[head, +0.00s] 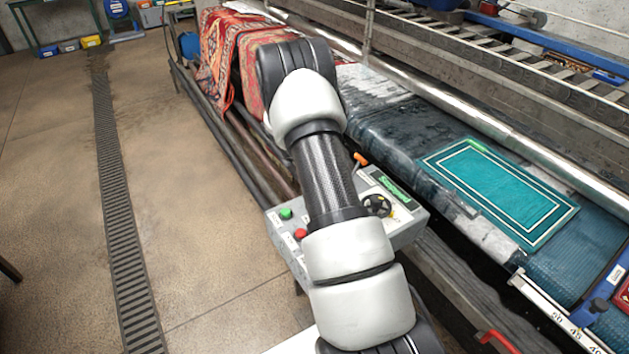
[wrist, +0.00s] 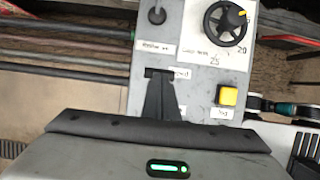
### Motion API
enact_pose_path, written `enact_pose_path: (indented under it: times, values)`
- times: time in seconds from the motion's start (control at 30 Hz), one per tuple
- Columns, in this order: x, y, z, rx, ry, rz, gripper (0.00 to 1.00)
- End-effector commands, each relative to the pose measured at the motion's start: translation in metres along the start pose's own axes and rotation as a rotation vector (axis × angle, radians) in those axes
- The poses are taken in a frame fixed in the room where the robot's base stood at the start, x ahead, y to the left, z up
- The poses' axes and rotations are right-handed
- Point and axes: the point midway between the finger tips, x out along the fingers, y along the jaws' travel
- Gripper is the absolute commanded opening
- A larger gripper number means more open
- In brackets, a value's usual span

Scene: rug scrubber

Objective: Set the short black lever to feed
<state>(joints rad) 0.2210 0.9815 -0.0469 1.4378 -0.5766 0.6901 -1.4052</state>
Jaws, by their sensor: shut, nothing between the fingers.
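The grey control panel (head: 408,229) stands beside the machine in the head view, partly hidden behind my arm. The head view does not show the fingers.
A black dial (wrist: 226,22) with a yellow pointer and a yellow button (wrist: 228,95) sit right of my fingers. Green (head: 286,213) and red (head: 300,233) buttons are on the panel's left. A teal rug (head: 497,190) lies on the machine bed. Open floor lies left.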

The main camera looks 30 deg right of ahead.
Motion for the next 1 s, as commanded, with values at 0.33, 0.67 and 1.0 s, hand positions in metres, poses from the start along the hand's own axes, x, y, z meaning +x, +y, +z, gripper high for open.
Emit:
enact_pose_path:
  times: [0.33, 0.67, 1.0]
  values:
    - [-0.059, 0.003, -0.013, 0.005, -0.001, 0.005, 0.0]
    - [-0.118, 0.002, 0.0, 0.004, 0.0, 0.0, 0.0]
    - [-0.129, 0.002, 0.002, 0.002, 0.0, -0.001, 0.0]
